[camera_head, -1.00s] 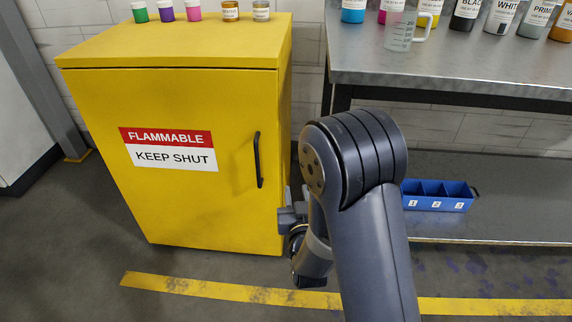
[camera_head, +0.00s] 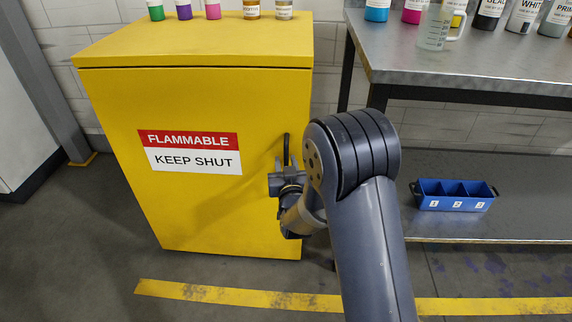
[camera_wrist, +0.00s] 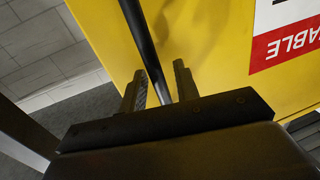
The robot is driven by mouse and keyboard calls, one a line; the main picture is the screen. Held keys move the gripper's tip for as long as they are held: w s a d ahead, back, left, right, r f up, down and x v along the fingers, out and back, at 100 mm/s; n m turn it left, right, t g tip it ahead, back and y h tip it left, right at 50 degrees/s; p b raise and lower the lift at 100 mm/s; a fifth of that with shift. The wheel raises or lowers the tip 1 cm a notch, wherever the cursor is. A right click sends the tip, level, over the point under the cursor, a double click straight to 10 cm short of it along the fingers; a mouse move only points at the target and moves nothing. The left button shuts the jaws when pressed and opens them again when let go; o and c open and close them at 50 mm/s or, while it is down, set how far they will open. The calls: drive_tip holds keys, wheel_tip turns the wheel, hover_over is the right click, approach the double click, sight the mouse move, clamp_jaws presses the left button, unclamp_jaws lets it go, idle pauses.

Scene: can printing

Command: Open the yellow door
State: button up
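The yellow cabinet door (camera_head: 190,215) is shut and carries a red and white "FLAMMABLE KEEP SHUT" sign (camera_head: 190,152). Its upright black handle (camera_head: 286,146) is at the right edge; the lower part is hidden behind my gripper. My gripper (camera_head: 281,168) is at the handle in the head view. In the wrist view, the gripper (camera_wrist: 160,73) is open, its two fingers apart, and the dark handle bar (camera_wrist: 140,30) runs between them in the picture. There is a gap on each side of the bar. I cannot tell how deep it sits between the fingers.
Several small bottles (camera_head: 212,10) stand on the cabinet top. To the right is a metal table (camera_head: 460,68) with bottles and a clear beaker (camera_head: 434,30). A blue bin (camera_head: 453,196) sits on its lower shelf (camera_head: 510,225). The floor before the door is clear, with a yellow line (camera_head: 240,297).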

clamp_jaws()
drive_tip(key=shift+s, duration=0.1)
idle(0.5)
